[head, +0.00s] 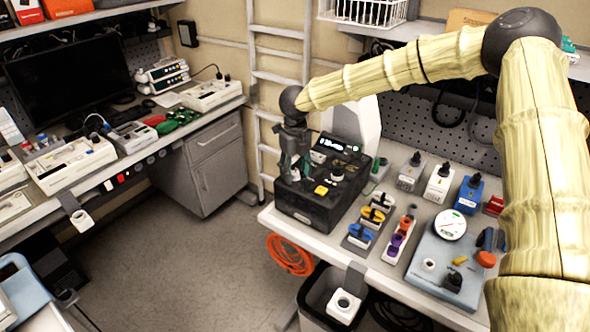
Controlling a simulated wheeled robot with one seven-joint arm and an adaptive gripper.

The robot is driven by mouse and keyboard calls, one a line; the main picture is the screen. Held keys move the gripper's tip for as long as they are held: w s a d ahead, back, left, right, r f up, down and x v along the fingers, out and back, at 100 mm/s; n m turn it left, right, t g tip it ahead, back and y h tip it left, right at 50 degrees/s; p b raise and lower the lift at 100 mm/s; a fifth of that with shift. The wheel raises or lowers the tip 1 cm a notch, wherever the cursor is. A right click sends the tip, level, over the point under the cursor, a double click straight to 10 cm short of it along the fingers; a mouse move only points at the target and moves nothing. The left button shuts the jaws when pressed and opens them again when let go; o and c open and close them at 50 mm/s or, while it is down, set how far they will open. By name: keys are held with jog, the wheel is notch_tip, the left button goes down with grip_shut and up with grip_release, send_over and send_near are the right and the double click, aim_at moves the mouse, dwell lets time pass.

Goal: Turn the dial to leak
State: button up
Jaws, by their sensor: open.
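A black box-shaped device (300,207) with a small lit display (331,143), a yellow button (321,190) and knobs stands on the right-hand bench. One round knob (337,173) shows on its face, right of my gripper. My gripper (291,177) points down over the left part of this device, open and with nothing seen in it. It hides part of the device's face, and I cannot tell whether it touches it. The labels are too small to read, so I cannot tell which dial has a leak setting.
A bin (318,300) and orange hose (289,254) are below. The floor (220,260) left is clear.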

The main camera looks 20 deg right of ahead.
jog(key=shift+c, duration=0.4)
jog(key=c, duration=1)
jog(key=m, duration=0.4)
jog(key=shift+m, duration=2.3)
jog(key=shift+w, duration=0.1)
jog(key=o, duration=1.1)
